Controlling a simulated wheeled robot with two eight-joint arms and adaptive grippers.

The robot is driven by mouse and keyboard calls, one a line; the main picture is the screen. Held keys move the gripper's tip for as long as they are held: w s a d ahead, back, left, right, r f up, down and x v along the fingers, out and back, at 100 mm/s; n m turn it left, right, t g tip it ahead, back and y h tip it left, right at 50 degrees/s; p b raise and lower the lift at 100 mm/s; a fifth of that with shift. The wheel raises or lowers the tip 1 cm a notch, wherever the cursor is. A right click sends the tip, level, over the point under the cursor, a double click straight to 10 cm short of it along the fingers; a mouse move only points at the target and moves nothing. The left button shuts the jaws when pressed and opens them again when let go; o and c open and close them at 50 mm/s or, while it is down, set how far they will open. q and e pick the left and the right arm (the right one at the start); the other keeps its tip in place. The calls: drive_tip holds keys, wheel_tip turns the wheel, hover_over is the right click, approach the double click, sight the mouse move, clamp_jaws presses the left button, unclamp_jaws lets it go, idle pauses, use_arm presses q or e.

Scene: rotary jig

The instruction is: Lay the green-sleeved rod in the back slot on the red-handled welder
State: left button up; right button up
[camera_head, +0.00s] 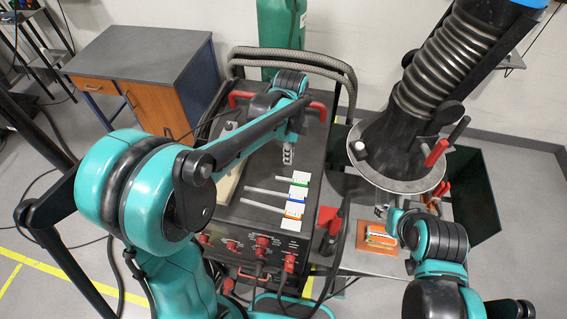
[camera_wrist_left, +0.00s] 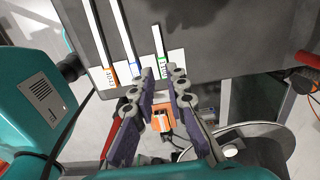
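The green-sleeved rod (camera_head: 298,187) lies on the dark top of the red-handled welder (camera_head: 262,212), backmost of three rods. A blue-sleeved rod (camera_head: 296,198) and an orange-sleeved rod (camera_head: 293,212) lie in front of it. My left gripper (camera_head: 289,154) hangs behind the green-sleeved rod and points down. In the left wrist view its fingers (camera_wrist_left: 162,78) are apart, with the green sleeve (camera_wrist_left: 162,67) showing between and beyond the tips; I see nothing held. The slots themselves are hard to make out. My right gripper (camera_head: 393,214) is small, dark and partly hidden, near the side table.
An orange-and-white block (camera_head: 379,237) lies on the side table right of the welder. A large extraction hose and hood (camera_head: 405,145) stands at the right. A wood-fronted cabinet (camera_head: 160,108) and a green gas cylinder (camera_head: 281,28) are behind. Cables hang at the welder's right side.

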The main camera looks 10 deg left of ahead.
use_arm(q)
drive_tip(key=s+a+r+n+t, duration=0.2)
drive_tip(key=s+a+n+t, duration=0.1)
drive_tip(key=s+n, duration=0.5)
drive_tip(key=s+a+r+n+t, duration=0.3)
drive_tip(key=s+a+n+t, duration=0.1)
drive_tip(key=s+n, duration=0.3)
drive_tip(key=n, duration=0.2)
drive_tip(key=shift+s+a+n, duration=0.2)
drive_tip(key=shift+s+n, duration=0.15)
drive_tip(key=shift+n, duration=0.05)
